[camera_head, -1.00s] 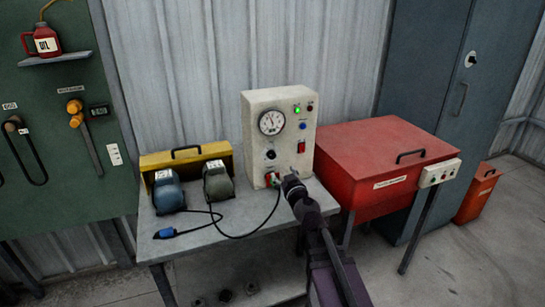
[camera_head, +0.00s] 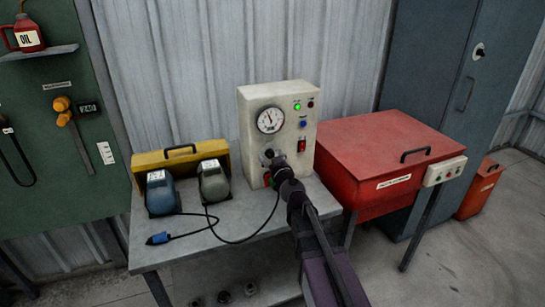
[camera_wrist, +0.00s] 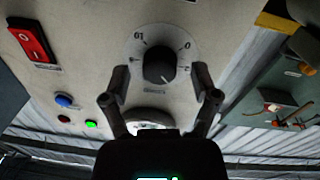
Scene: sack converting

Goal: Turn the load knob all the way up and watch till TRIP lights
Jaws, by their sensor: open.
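The cream test box (camera_head: 251,141) stands on the bench with a round gauge (camera_head: 270,120), its needle pointing up. My gripper (camera_head: 272,160) is in front of the lower panel and largely hides the knob in the head view. In the wrist view the black knob (camera_wrist: 158,66) sits on a numbered dial. My gripper's fingers (camera_wrist: 161,92) are open, one on each side of the knob with gaps visible. A green lamp (camera_head: 297,107) is lit and a dark red lamp (camera_head: 310,103) beside it looks unlit. The lamp labels are too small to read.
A blue button (camera_head: 303,124) and red rocker switch (camera_head: 301,146) sit close to the knob. A blue motor (camera_head: 161,192), a green-grey motor (camera_head: 213,182) and a cable with a blue plug (camera_head: 158,239) lie left. A red cabinet (camera_head: 365,160) stands right.

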